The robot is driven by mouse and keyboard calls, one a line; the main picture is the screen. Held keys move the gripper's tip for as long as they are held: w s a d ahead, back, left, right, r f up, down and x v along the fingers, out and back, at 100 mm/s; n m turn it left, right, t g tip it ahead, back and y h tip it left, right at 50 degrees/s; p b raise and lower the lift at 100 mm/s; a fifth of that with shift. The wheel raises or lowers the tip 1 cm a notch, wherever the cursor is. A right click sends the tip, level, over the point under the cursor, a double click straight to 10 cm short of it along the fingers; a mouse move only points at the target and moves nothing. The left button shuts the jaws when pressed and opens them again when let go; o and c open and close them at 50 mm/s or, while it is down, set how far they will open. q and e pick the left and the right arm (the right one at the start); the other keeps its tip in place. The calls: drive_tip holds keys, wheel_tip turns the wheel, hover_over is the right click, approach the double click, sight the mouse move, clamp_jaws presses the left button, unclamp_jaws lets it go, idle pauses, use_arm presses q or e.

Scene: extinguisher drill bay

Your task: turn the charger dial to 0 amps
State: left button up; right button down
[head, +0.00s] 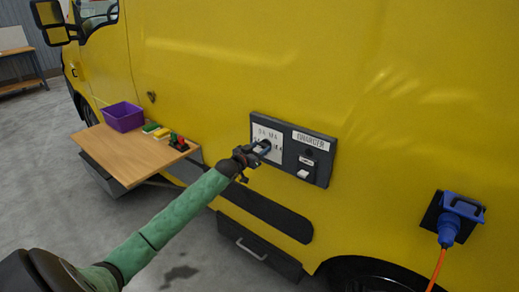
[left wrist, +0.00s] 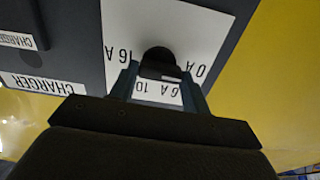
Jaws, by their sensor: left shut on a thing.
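The charger panel (head: 321,158) is a dark grey plate on the yellow van's side, with a "CHARGER" label at its right. Its left part carries a white amp scale (head: 266,132), which shows upside down in the left wrist view (left wrist: 204,32) with 0 A, 6 A, 10 and 16 A marks. The black dial (left wrist: 158,58) sits on this scale. My left gripper (head: 262,149) is at the dial, its two fingers (left wrist: 160,80) shut on the knob from both sides. The dial's setting is hard to tell; a small pale mark shows near its edge by 6 A. My right gripper is not in view.
A white switch (head: 303,174) is on the panel's right part. A blue plug (head: 449,229) with an orange cable sits further right. A wooden shelf (head: 125,157) at left holds a purple bin (head: 123,117) and small items. A drawer handle (head: 251,249) is below.

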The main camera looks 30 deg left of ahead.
use_arm(q)
drive_tip(key=shift+f, duration=0.15)
drive_tip(key=o, duration=1)
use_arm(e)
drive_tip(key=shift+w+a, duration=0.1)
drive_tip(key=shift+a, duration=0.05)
use_arm(q)
drive_tip(key=shift+s, duration=0.15)
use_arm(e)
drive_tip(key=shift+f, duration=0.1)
use_arm(q)
drive_tip(key=s+b, duration=0.3)
drive_tip(key=s, duration=0.4)
drive_tip(key=shift+s+a, duration=0.3)
drive_tip(key=shift+a, duration=0.05)
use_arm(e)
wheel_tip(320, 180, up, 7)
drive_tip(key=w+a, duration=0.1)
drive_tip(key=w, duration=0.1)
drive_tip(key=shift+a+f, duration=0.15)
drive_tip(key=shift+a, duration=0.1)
